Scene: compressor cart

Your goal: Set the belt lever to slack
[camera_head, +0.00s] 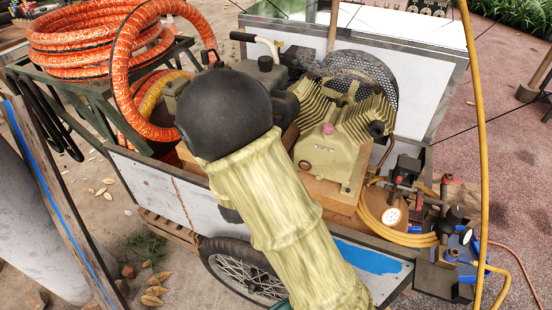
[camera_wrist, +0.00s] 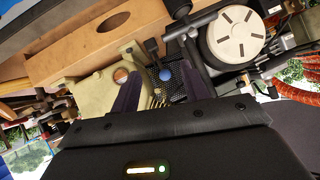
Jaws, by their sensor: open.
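My gripper (camera_wrist: 163,92) is open in the wrist view, with two dark fingers apart and nothing held between them. A small blue ball-shaped knob (camera_wrist: 165,74) shows between the fingertips, in front of a dark mesh guard (camera_wrist: 178,88); I cannot tell whether it belongs to the belt lever. In the head view, a lever-like bar with a black grip (camera_head: 243,37) sticks out left at the back of the compressor (camera_head: 330,150), near the mesh guard (camera_head: 372,72). Its setting cannot be told. In the head view my arm hides my gripper and part of the cart.
Coiled orange hose (camera_head: 85,45) lies on a green stand at left, with a loop close to my arm. A yellow upright hose (camera_head: 478,150) and gauges (camera_head: 392,215) are at right. In the wrist view, a round slotted disc (camera_wrist: 236,36) and a wooden board (camera_wrist: 90,40) are close by.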

